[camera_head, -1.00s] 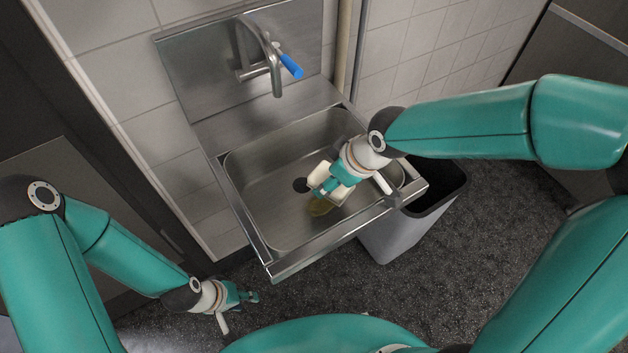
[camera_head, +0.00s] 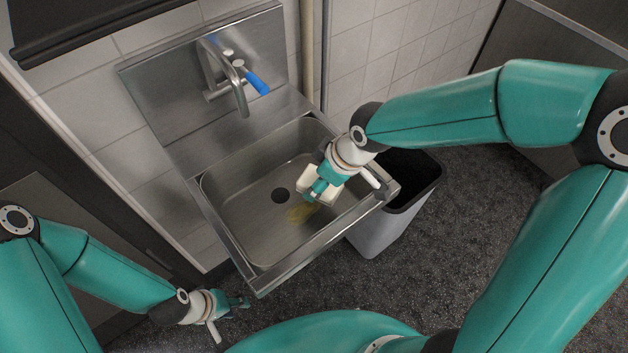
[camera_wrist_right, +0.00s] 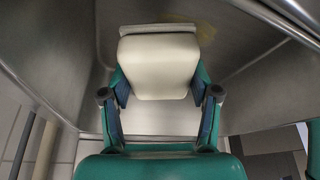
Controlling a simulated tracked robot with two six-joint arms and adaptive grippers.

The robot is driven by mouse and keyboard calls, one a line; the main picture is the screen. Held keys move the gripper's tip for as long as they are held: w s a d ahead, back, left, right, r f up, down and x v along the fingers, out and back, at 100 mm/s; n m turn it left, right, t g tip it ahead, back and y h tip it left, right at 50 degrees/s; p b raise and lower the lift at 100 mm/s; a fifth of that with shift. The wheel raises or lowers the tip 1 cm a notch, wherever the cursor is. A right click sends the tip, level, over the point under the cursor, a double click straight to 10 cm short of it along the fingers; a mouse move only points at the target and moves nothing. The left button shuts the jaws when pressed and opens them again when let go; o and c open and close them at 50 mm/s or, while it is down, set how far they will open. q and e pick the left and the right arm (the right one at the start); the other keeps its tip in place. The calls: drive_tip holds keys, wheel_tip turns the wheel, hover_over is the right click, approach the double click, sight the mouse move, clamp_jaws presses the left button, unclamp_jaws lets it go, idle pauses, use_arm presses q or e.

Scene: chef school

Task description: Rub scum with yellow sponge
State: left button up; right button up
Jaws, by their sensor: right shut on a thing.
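My right gripper (camera_head: 318,192) reaches into the metal sink (camera_head: 240,215) from the right and is shut on a pale, cream-looking block, the sponge (camera_wrist_right: 160,66). In the right wrist view the sponge sits between the two fingers, its front face plain. In the head view the gripper partly covers it. I cannot tell whether the sponge touches the floor. My left gripper (camera_head: 246,301) hangs outside the sink at the lower left, its finger gap unclear.
The round drain (camera_head: 280,195) is left of the right gripper. A faucet (camera_head: 232,85) with a blue lever stands over the basin's back. A grey bin (camera_head: 375,231) stands right of the sink, near my right arm. The basin's left side is clear.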

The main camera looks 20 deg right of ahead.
sight(314, 177)
drive_tip(key=shift+r+p, duration=0.3)
drive_tip(key=shift+r, duration=0.6)
use_arm(q)
drive_tip(key=shift+r+p, duration=0.3)
drive_tip(key=shift+r, duration=0.65)
use_arm(e)
drive_tip(key=shift+r, duration=0.4)
drive_tip(key=shift+w+r, duration=0.1)
drive_tip(key=shift+r, duration=0.2)
drive_tip(key=shift+r+p, duration=1.05)
drive_tip(key=shift+r, duration=0.25)
use_arm(q)
wheel_tip(314, 177, up, 2)
drive_tip(key=shift+r, duration=0.1)
use_arm(e)
drive_tip(key=shift+a, duration=0.1)
